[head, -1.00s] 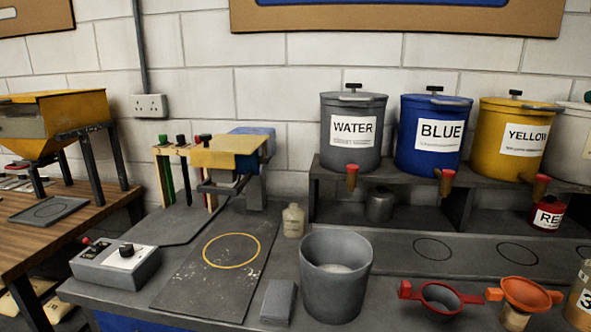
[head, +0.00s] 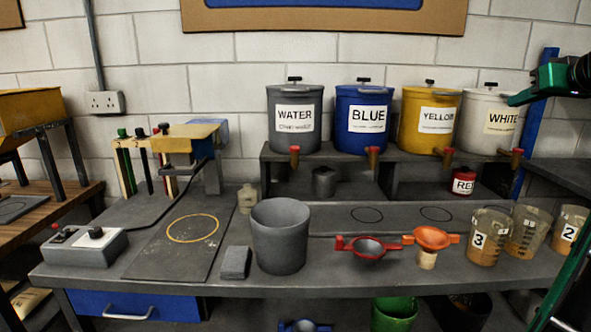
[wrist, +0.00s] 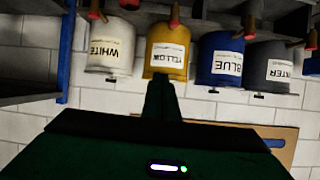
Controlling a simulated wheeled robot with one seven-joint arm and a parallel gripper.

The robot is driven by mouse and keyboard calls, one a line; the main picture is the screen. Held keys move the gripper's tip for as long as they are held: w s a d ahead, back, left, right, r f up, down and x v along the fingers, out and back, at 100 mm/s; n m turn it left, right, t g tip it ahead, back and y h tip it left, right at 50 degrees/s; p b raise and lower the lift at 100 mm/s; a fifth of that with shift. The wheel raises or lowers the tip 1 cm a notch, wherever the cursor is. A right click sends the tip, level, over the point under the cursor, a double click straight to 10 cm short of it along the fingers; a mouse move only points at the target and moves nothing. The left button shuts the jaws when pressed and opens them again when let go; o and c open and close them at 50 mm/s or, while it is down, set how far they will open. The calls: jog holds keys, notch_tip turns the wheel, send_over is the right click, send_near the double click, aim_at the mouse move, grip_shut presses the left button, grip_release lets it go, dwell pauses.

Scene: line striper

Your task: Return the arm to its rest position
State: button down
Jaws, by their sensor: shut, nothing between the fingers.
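My gripper (head: 514,99) is at the right edge of the head view, dark green and black. It is raised in front of the wall near the white tank, pointing left. In the wrist view, the shut green fingers (wrist: 160,88) stand together as one narrow shape with nothing between them. That view is upside down and shows the row of tanks beyond the fingers. The rest of my arm is mostly out of the picture.
Water (head: 294,120), blue (head: 371,143), yellow (head: 428,143) and white (head: 480,135) tanks stand on a raised shelf. Below are a grey bucket (head: 280,240), red (head: 367,252) and orange (head: 432,241) strainers, and numbered beakers (head: 487,240). A blue post (head: 545,62) stands at right.

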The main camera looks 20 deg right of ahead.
jog(key=s+a+f+m+g+y, duration=0.1)
jog(key=a+f+g, duration=0.2)
jog(key=a+f, duration=0.55)
jog(key=s+a+f+m+g+y, duration=0.1)
jog(key=s+a+f+g, duration=0.1)
jog(key=a+f, duration=0.65)
jog(key=s+a+f+g+y, duration=0.1)
jog(key=s+a+f+g, duration=0.3)
jog(key=s+f, duration=0.5)
jog(key=s+a+f+g, duration=0.3)
jog(key=s+a+f, duration=0.4)
jog(key=s+f, duration=0.2)
jog(key=shift+s+a+f+m+g+y, duration=0.2)
jog(key=shift+s+f+m+g+y, duration=0.1)
jog(key=shift+f+m+g+y, duration=0.15)
jog(key=shift+w+f, duration=0.25)
jog(key=shift+w, duration=0.4)
